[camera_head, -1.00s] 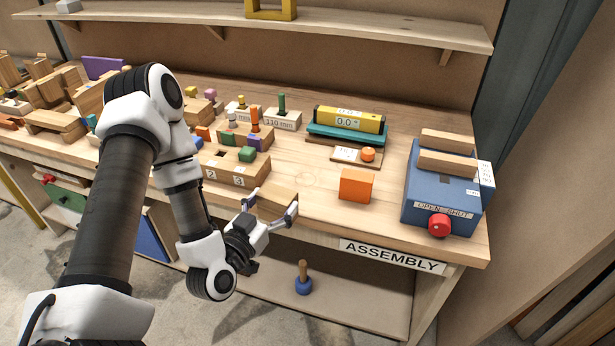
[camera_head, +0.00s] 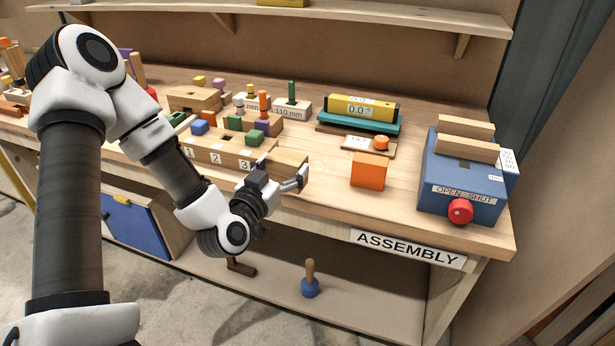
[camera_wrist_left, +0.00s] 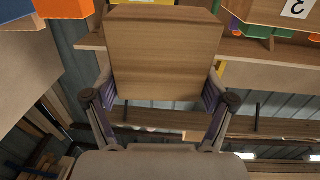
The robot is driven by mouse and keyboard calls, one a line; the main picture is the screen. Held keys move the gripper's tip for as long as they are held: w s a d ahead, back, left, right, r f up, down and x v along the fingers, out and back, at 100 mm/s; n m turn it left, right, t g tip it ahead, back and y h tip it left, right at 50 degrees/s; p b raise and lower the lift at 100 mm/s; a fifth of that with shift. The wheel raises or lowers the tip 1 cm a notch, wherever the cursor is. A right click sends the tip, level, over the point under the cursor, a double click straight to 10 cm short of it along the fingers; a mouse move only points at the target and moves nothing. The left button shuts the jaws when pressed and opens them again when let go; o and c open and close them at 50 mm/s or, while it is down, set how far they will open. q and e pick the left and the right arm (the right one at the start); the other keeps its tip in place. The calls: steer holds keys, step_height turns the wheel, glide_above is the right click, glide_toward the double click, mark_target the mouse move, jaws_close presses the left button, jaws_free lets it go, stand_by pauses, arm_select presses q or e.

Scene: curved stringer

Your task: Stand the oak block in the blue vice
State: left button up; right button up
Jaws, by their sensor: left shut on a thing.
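The oak block (camera_head: 289,160) is a plain light-brown wooden block. My left gripper (camera_head: 282,174) is shut on it at the bench's front edge, right of the numbered wooden rack. In the left wrist view the block (camera_wrist_left: 165,55) fills the upper middle, between the two fingers of the gripper (camera_wrist_left: 160,92). The blue vice (camera_head: 437,169) stands at the bench's right end, well right of the gripper. Two wooden jaw strips lie along its top with a gap between them. A red knob (camera_head: 460,211) is on its front under an OPEN / SHUT label. My right gripper is out of view.
An orange block (camera_head: 369,172) stands between my left gripper and the vice. Behind it are a small board with an orange button (camera_head: 381,143) and a yellow level reading 0.0° (camera_head: 359,107). The numbered rack (camera_head: 215,153) with coloured pegs is to the left.

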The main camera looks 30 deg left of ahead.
arm_select(q)
steer(key=shift+w+a+p, duration=0.15)
steer(key=shift+w+p, duration=0.4)
steer(key=shift+w, duration=0.35)
steer(key=w, duration=0.8)
steer(key=shift+w+a+f, duration=0.15)
steer(key=shift+a+f, duration=0.2)
steer(key=shift+a, duration=0.05)
steer(key=f, duration=0.3)
steer(key=shift+w+f+p, duration=0.15)
steer(key=shift+w+p, duration=0.15)
steer(key=shift+w, duration=0.05)
steer(key=shift+s, duration=0.1)
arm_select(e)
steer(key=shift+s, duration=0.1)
arm_select(q)
steer(key=o, duration=1.2)
steer(key=shift+f, duration=0.1)
